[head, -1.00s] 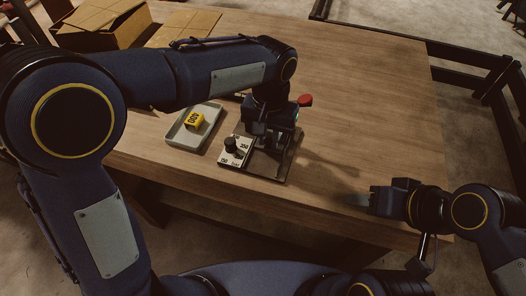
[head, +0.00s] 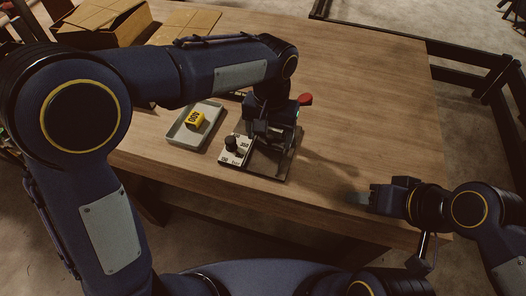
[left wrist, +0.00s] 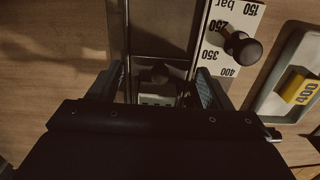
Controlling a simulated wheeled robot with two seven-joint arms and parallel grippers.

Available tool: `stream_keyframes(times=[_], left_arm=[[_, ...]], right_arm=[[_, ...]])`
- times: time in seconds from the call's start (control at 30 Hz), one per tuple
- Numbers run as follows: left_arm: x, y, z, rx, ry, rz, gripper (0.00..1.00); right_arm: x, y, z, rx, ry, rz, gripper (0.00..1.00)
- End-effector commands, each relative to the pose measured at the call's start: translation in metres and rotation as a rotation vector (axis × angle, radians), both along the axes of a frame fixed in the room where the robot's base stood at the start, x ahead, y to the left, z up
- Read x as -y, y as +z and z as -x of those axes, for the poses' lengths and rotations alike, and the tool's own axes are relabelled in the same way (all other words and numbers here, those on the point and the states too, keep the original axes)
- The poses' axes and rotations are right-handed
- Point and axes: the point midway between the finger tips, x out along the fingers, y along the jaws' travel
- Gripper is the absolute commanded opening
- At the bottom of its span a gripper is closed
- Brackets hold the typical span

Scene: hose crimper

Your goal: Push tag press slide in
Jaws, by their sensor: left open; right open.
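The tag press (head: 267,163) stands near the table's front edge, with a metal bed between two rails. In the left wrist view its bed (left wrist: 160,35) runs away from my gripper. Beside the bed is a white pressure plate (left wrist: 228,40) with a black knob (left wrist: 243,47). My left gripper (left wrist: 155,90) is open, its fingers on either side of the bed. A dark block (left wrist: 158,74) lies between the fingers; I cannot tell whether they touch it. In the head view my left gripper (head: 266,131) hides part of the press. My right gripper (head: 362,198) is open and empty at the table's front edge.
A grey tray (head: 176,138) holding a yellow tag marked 400 (head: 194,119) is left of the press. A red knob (head: 305,99) shows just behind my left gripper. Cardboard boxes (head: 105,22) stand at the back left. The table's right half is clear.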

Motion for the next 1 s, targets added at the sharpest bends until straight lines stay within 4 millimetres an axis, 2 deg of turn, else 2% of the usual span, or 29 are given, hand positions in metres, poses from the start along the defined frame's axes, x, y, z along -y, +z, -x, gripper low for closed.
stream_keyframes(times=[0.37,1.0], left_arm=[[0.001,0.004,-0.003,0.009,0.002,0.007,0.73],[0.0,0.046,-0.001,0.004,0.001,0.001,0.73]], right_arm=[[0.0,0.002,0.0,0.0,0.0,0.0,0.47],[0.0,0.041,0.0,0.0,0.0,0.0,0.47]])
